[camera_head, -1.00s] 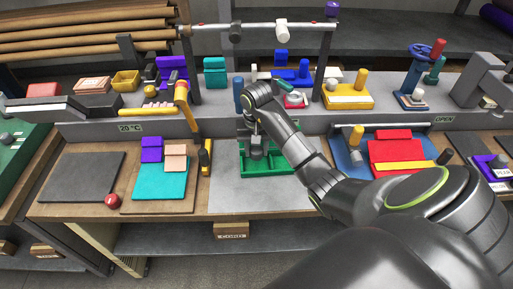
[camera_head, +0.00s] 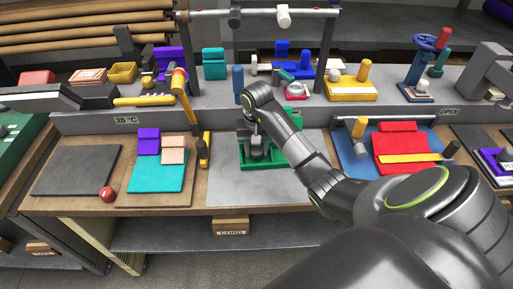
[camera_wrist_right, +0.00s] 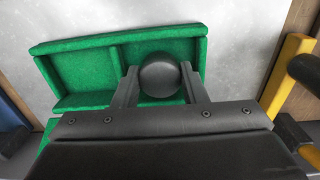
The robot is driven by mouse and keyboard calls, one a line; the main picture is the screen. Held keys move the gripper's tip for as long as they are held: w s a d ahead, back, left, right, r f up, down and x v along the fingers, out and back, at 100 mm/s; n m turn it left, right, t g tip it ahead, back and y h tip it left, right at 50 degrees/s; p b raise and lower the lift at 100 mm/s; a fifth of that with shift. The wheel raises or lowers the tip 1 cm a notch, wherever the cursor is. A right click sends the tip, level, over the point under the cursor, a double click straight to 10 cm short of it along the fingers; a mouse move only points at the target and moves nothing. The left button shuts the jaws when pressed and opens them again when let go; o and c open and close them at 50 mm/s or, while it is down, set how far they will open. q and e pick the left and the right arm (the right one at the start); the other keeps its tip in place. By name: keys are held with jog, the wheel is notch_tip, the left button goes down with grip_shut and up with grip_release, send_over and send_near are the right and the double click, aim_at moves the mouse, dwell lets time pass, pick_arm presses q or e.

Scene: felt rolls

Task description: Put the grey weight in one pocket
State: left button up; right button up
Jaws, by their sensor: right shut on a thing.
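A green felt tray (camera_head: 288,159) with two pockets lies on the grey sheet at the middle of the bench. It also shows in the right wrist view (camera_wrist_right: 82,71), where a divider splits it. My right gripper (camera_head: 258,150) is over the tray, pointing down. In the right wrist view its two fingers (camera_wrist_right: 160,88) are shut on the dark grey round-topped weight (camera_wrist_right: 160,74). The weight is at the right-hand pocket in that view; I cannot tell whether it touches the pocket floor. The other pocket looks empty. My left gripper is not in view.
A yellow-handled tool (camera_head: 204,150) stands left of the tray. Teal and purple felt pieces (camera_head: 157,177) and a red ball (camera_head: 107,193) lie farther left. A blue board with red felt (camera_head: 398,147) is at the right. The grey sheet (camera_head: 250,192) in front is clear.

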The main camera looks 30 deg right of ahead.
aim_at(257, 149)
jog(key=shift+f+b, duration=0.3)
jog(key=shift+f, duration=0.1)
jog(key=o, duration=1.2)
jog(key=shift+o, duration=0.2)
notch_tip(257, 149, up, 18)
jog(key=p, duration=1.7)
jog(key=shift+f, duration=0.25)
